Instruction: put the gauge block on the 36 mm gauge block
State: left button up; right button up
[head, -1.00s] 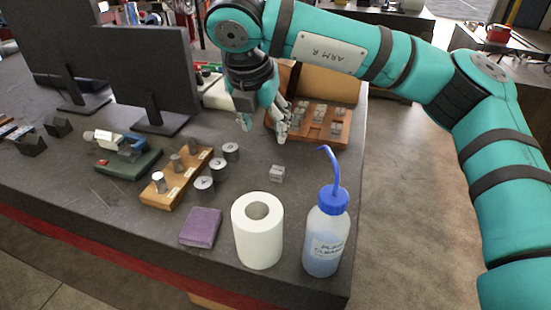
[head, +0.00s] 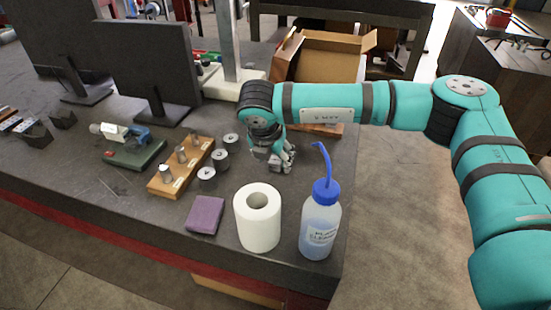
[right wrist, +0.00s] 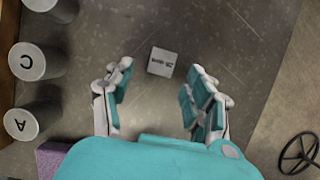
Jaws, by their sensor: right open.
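A small grey metal block (right wrist: 162,62) with printed lettering lies on the bench top in the right wrist view. The lettering is upside down and too small to read surely. My right gripper (right wrist: 158,105) is open and empty, its two fingers apart with the block just beyond and between the tips. In the head view the right gripper (head: 278,162) hangs low over the bench and hides the block. The wooden tray (head: 325,129) of gauge blocks is mostly hidden behind my right arm. My left gripper is not in view.
Several metal cylinders (head: 220,160) stand left of the gripper beside a wooden pin rack (head: 170,182). A white roll (head: 257,218), a wash bottle (head: 320,222) and a purple pad (head: 205,215) stand toward the front edge. A cardboard box (head: 322,60) is behind.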

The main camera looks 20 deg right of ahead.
jog(key=shift+x, duration=1.05)
jog(key=shift+r, duration=0.1)
grip_shut()
